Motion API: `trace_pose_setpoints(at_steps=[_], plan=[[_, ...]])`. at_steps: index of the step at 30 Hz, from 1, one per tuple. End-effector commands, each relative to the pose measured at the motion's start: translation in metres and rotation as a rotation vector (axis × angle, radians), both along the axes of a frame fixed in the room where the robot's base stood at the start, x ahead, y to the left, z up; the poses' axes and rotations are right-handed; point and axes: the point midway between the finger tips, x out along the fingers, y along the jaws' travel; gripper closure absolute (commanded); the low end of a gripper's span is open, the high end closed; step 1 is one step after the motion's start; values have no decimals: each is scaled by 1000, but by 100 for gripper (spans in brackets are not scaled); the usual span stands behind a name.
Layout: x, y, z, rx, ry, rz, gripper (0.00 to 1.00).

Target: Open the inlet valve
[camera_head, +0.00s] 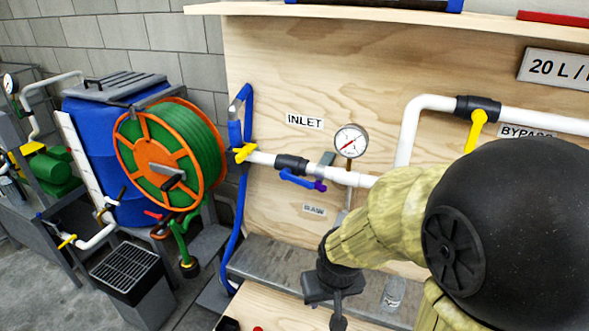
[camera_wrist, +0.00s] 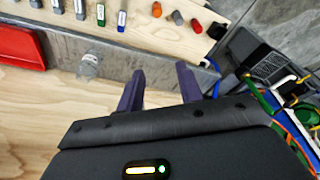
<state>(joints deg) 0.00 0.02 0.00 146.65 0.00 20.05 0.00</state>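The INLET label (camera_head: 305,121) is on the plywood panel above a white pipe. Below it the pipe has a black valve body (camera_head: 291,163) with a blue handle (camera_head: 297,180) hanging just under the pipe, roughly along it and sloping down to the right. The wrist view does not show the valve.
A pressure gauge (camera_head: 351,141) stands right of the valve. A green hose reel (camera_head: 170,155) and blue barrel (camera_head: 88,110) are at left. A clear jar (camera_head: 392,293) stands on the bench. Pens and a red tray (camera_wrist: 20,47) show in the wrist view.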

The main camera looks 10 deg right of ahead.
Motion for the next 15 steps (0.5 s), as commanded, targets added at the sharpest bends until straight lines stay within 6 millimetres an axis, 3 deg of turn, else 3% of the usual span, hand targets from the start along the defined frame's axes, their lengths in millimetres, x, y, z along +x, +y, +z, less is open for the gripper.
trace_pose_setpoints(at_steps=[9, 15], plan=[[0, 0, 0, 0, 0, 0, 64], [10, 9, 2, 20, -36, -11, 24]])
